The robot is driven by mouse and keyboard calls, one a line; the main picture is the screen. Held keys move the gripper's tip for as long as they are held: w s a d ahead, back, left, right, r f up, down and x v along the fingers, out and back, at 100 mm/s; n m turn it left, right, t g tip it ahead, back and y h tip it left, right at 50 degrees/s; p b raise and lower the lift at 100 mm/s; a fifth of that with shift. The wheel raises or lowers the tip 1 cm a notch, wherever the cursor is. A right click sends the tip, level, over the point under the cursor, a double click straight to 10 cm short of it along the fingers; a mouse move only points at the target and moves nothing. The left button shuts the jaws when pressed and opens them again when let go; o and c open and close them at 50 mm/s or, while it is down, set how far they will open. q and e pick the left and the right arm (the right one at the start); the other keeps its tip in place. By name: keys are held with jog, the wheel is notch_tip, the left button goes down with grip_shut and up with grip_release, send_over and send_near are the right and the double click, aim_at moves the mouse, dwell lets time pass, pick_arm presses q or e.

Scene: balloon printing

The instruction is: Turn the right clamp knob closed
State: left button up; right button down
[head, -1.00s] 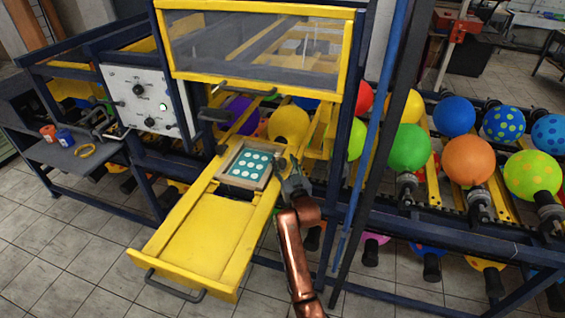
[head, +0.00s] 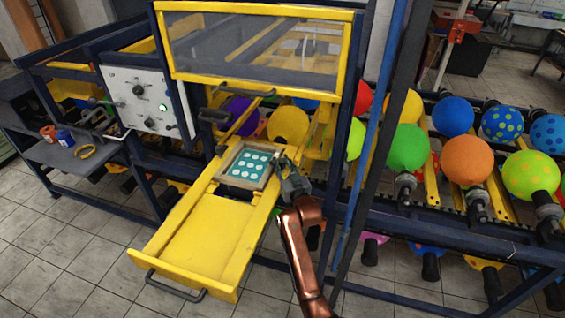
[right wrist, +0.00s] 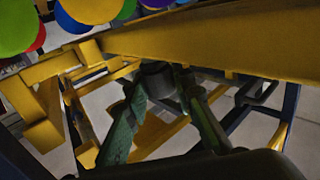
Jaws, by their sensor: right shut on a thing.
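A wooden frame (head: 266,182) holding a teal plate with pale round spots (head: 249,166) lies on the yellow drawer tray (head: 205,235) of the printing machine. My right gripper (head: 282,163) is at the right side of this frame, with its copper arm coming up from below. In the right wrist view my right gripper (right wrist: 168,88) has its two fingers around a dark round knob (right wrist: 157,72), shut on it. The knob's turn angle cannot be read. In the head view my gripper hides the knob. My left gripper is not in view.
A yellow-framed clear guard (head: 258,48) stands raised behind the tray. A blue post (head: 377,130) rises right of my arm. Balloons on holders, such as an orange one (head: 466,160), fill the right. A control panel (head: 147,98) is at left.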

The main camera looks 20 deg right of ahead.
jog(key=shift+d+r+n+y+p, duration=0.15)
jog(key=shift+r+n+y+p, duration=0.3)
jog(key=shift+y, duration=0.35)
jog(key=shift+f+n+y, duration=0.1)
jog(key=shift+n+y, duration=0.45)
jog(key=shift+y, duration=0.05)
jog(key=shift+f+n+g+y+b, duration=0.15)
jog(key=shift+n+g+y+b, duration=0.7)
jog(key=shift+y, duration=0.75)
jog(key=c, duration=1.8)
grip_release()
jog(key=shift+o, duration=1)
jog(key=shift+f, duration=0.15)
